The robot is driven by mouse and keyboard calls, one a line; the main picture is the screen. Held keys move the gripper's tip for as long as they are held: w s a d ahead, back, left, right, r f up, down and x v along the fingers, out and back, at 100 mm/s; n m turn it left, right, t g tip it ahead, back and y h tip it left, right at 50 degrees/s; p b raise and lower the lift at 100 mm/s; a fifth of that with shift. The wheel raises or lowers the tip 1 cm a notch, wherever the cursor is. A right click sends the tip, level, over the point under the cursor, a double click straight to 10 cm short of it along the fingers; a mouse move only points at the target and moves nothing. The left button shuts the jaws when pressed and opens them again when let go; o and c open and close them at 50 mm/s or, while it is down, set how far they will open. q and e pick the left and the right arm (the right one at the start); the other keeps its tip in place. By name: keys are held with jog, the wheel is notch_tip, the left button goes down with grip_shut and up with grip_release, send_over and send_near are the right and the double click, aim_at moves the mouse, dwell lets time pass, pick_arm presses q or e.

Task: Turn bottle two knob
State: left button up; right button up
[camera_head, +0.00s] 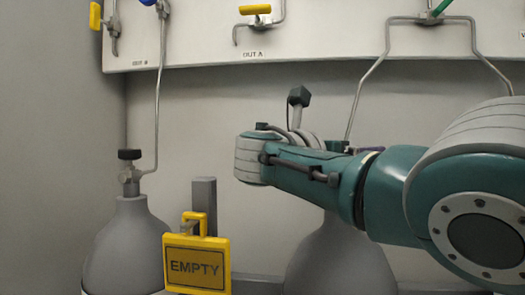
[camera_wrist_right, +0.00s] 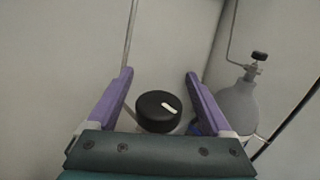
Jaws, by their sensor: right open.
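A round black knob (camera_wrist_right: 158,110) with a white mark on top shows in the right wrist view. My right gripper (camera_wrist_right: 159,75) has its two purple fingers spread on either side of this knob, with a visible gap in the picture. I cannot tell whether the fingers are at the knob's height. In the head view my right arm covers the neck and knob of the middle grey bottle (camera_head: 340,262). The left grey bottle (camera_head: 128,240) has a black knob (camera_head: 129,154) on its valve. My left gripper is in neither view.
A yellow EMPTY tag (camera_head: 196,262) hangs by a grey post (camera_head: 204,196) between the bottles. Thin pipes rise to a wall panel (camera_head: 330,45) with yellow valve handles (camera_head: 255,9). A second bottle (camera_wrist_right: 238,103) stands at the right of the wrist view.

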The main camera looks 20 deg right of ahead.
jog(key=p+v, duration=0.1)
jog(key=v, duration=0.9)
